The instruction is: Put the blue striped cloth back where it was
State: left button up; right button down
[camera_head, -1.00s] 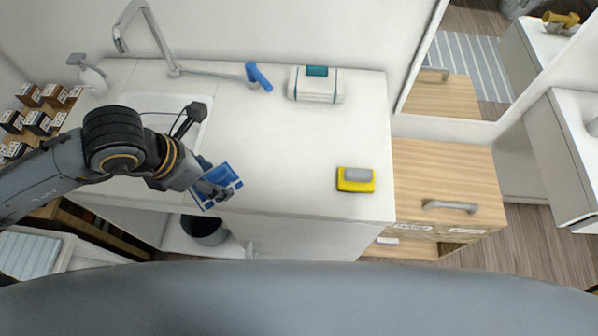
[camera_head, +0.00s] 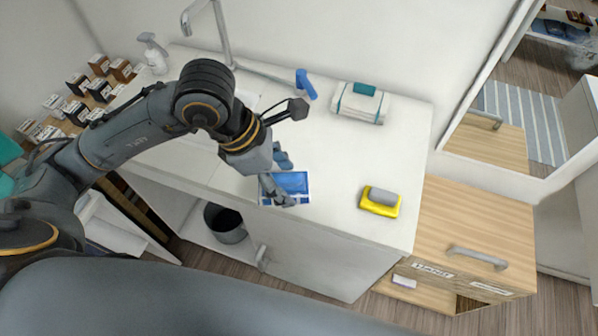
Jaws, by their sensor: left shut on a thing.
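The blue striped cloth (camera_head: 292,182) is a flat square with a blue middle and white stripes near its edges. It is at the front edge of the white counter (camera_head: 325,165). My left gripper (camera_head: 274,190) is shut on its left part, and the fingers cover some of it. I cannot tell whether the cloth touches the counter top or hangs just above it. My right gripper is not in view.
A yellow and grey sponge (camera_head: 380,201) lies to the right on the counter. The faucet (camera_head: 222,35) rises behind my arm. A dark bucket (camera_head: 226,223) stands below.

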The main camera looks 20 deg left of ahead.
pick_arm(q)
jog(key=w+f+p, duration=0.1)
jog(key=w+f, duration=0.1)
jog(key=w, duration=0.1)
jog(key=w+f, duration=0.3)
jog(key=w+f+p, duration=0.1)
jog(key=w+f, duration=0.1)
jog(key=w, duration=0.2)
jog(key=shift+a+f+p, duration=0.2)
jog(key=shift+f+p, duration=0.05)
jog(key=shift+p, duration=0.05)
notch_tip(320, 180, down, 3)
jog(key=shift+w+p, duration=0.15)
jog(key=shift+p, duration=0.65)
jog(key=shift+f, duration=0.3)
jog(key=shift+f, duration=0.2)
jog(key=o, duration=1.2)
jog(key=shift+o, duration=0.2)
